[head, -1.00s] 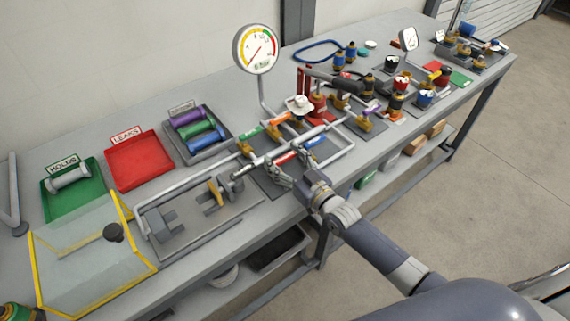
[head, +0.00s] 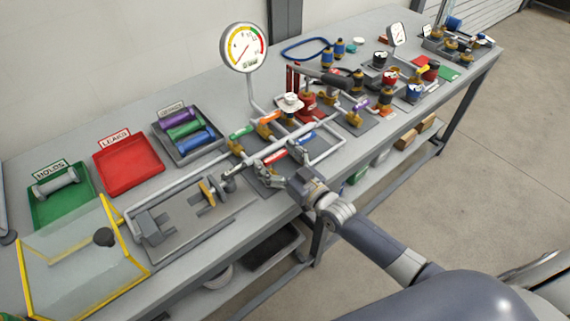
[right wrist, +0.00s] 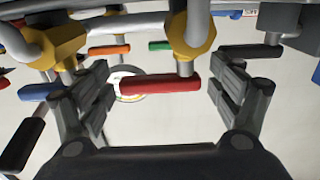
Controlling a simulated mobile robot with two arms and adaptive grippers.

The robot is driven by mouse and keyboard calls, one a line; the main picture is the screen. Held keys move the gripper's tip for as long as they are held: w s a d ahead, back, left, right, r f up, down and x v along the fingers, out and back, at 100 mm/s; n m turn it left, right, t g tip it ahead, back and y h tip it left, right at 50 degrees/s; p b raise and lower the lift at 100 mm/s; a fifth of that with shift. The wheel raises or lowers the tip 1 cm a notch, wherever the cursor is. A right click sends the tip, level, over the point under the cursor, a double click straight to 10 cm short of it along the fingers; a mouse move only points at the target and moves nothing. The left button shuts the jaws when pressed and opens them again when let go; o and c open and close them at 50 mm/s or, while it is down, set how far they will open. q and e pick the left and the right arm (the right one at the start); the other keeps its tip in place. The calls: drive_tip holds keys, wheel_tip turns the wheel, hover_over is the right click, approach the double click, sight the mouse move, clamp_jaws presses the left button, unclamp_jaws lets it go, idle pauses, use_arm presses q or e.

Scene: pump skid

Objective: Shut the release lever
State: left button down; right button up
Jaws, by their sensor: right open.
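A red lever handle (head: 275,157) sits on the pipework of the pump skid, and I take it for the release lever, though no label on it is readable. In the right wrist view the red handle (right wrist: 160,84) lies crosswise below a brass valve body (right wrist: 190,38), between my fingers. My right gripper (head: 284,166) is open at the front of the skid. Its two fingers (right wrist: 160,95) stand either side of the handle with a gap at each end. My left gripper is not in view.
Green (head: 240,132), orange (head: 269,117) and blue (head: 308,137) handles sit close around on the same pipes. A round gauge (head: 243,48) stands behind. A clear yellow-edged guard (head: 75,265) and green and red (head: 128,159) trays are at left. Open floor lies at right.

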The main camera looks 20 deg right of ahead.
drive_tip(key=v, duration=1.1)
drive_tip(key=shift+s, duration=0.3)
